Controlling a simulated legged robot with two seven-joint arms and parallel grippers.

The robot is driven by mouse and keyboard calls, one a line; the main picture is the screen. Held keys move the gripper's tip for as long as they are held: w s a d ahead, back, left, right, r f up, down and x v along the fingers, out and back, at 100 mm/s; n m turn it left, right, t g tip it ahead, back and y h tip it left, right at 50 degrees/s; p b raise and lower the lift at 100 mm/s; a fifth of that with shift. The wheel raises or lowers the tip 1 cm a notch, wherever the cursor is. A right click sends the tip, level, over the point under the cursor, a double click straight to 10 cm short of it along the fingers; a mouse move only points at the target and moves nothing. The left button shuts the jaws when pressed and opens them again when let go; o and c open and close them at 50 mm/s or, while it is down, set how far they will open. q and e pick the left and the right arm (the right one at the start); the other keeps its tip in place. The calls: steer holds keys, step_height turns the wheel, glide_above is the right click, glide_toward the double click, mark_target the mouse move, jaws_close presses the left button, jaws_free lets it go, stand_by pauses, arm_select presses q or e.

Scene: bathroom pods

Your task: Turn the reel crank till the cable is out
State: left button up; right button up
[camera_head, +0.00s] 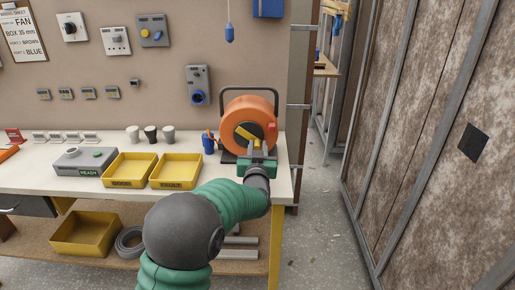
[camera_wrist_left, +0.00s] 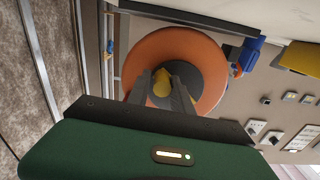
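The cable reel (camera_head: 250,105) is an orange drum with a dark hub and a black frame, standing at the right end of the workbench. Its yellow crank (camera_head: 249,133) crosses the hub, slanting. My left gripper (camera_head: 257,149) is in front of the hub at the crank. In the left wrist view the orange reel (camera_wrist_left: 205,52) faces me, and the fingers of my left gripper (camera_wrist_left: 163,77) stand apart with the yellow crank (camera_wrist_left: 161,86) between them. Whether they press on it cannot be told. No loose cable is clearly visible. My right gripper is out of view.
Two yellow bins (camera_head: 173,171) and a grey box marked READY (camera_head: 85,161) are further left. A wall socket (camera_head: 198,86) hangs behind. Floor right of the bench is free.

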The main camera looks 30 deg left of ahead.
arm_select(q)
steer(key=shift+c, duration=1.1)
steer(key=shift+a, duration=0.1)
jaws_close()
steer(key=shift+n, duration=0.3)
